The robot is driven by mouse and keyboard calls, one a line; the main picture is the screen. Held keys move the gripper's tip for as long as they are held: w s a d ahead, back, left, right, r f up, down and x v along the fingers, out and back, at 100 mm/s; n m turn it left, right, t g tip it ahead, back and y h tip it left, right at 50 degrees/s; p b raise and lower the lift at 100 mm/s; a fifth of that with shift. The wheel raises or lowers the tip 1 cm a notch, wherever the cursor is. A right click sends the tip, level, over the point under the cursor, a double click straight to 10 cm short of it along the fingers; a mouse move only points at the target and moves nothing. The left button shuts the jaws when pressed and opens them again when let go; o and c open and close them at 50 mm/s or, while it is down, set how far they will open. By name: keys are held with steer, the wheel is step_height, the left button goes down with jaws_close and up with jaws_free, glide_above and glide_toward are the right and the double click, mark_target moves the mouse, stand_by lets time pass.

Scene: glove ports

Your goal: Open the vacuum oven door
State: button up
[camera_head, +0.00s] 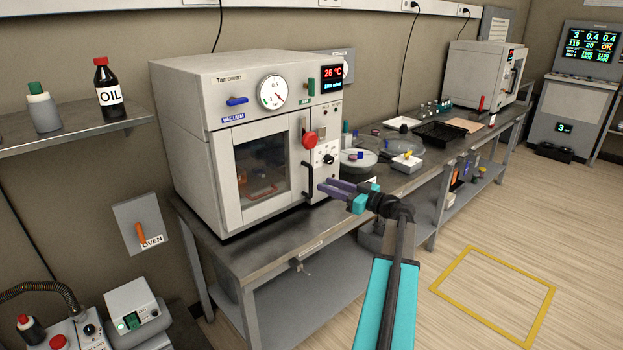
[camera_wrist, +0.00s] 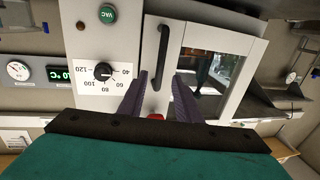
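The vacuum oven (camera_head: 182,93) is a white box on the bench in the head view. Its windowed door (camera_head: 229,175) looks shut. A black vertical handle (camera_head: 306,181) is on the door's right side; it also shows in the wrist view (camera_wrist: 157,50). A red knob (camera_head: 310,139) sits above the handle. My gripper (camera_head: 322,186) has purple fingers and is just right of the handle. In the wrist view my gripper (camera_wrist: 160,75) is open, with the handle's near end in line between the fingertips. I cannot tell whether they touch it.
The metal bench (camera_head: 408,181) continues right with dishes, a black tray (camera_head: 440,134) and a second white device (camera_head: 475,75). A wall shelf (camera_head: 75,135) holds an oil bottle (camera_head: 107,88) at left. The floor at right is clear, with a yellow outline (camera_head: 487,312).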

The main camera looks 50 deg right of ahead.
steer(key=p, duration=0.1)
glide_above(311, 196)
steer(key=shift+w+d, duration=0.25)
steer(key=shift+w, duration=0.1)
jaws_close()
